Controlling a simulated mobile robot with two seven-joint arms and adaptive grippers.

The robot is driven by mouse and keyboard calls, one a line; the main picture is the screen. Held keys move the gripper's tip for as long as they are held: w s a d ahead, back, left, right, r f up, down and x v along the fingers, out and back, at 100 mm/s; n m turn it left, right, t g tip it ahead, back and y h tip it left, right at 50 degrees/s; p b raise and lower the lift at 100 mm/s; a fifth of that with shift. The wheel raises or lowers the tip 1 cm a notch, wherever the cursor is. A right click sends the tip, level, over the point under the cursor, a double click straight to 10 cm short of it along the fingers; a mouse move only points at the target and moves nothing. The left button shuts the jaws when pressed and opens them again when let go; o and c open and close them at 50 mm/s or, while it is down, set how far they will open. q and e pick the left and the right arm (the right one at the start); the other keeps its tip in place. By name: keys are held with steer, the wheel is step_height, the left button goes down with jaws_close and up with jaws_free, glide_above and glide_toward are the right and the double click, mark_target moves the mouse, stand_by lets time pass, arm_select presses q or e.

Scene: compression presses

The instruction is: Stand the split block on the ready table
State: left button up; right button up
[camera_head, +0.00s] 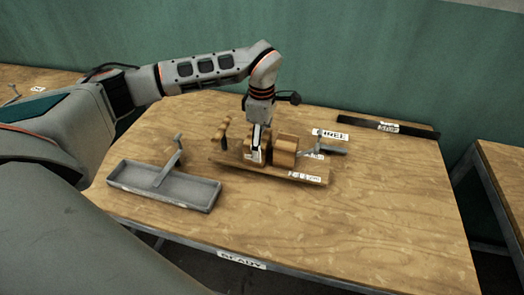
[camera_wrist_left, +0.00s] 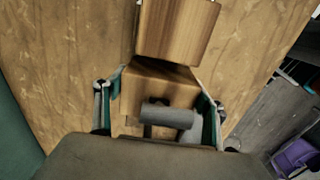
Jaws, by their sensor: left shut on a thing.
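My left gripper (camera_head: 257,155) reaches down onto a wooden board (camera_head: 240,170) on the table marked READY (camera_head: 350,225). It is shut on a wooden block, which shows between its fingers in the left wrist view (camera_wrist_left: 160,82). A second wooden block (camera_head: 286,148) stands just right of it and also shows in the left wrist view (camera_wrist_left: 178,30). I cannot tell whether a split runs in either block. In the left wrist view a grey round bar (camera_wrist_left: 168,115) lies across the near part of the held block. My right gripper is not in view.
A grey tray (camera_head: 205,192) with a T-shaped handle (camera_head: 170,160) stands left of the board. A wooden handle (camera_head: 223,133) and a grey handle (camera_head: 325,147) flank the blocks. A dark bar (camera_head: 385,126) lies at the back right. The table's front right is clear.

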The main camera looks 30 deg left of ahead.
arm_select(q)
steer(key=shift+f, duration=1.9)
steer(key=o, duration=1.9)
steer(key=shift+o, duration=0.2)
step_height(320, 180, up, 12)
steer(key=shift+b, duration=0.45)
steer(key=shift+s+f, duration=0.1)
steer(key=shift+s, duration=0.05)
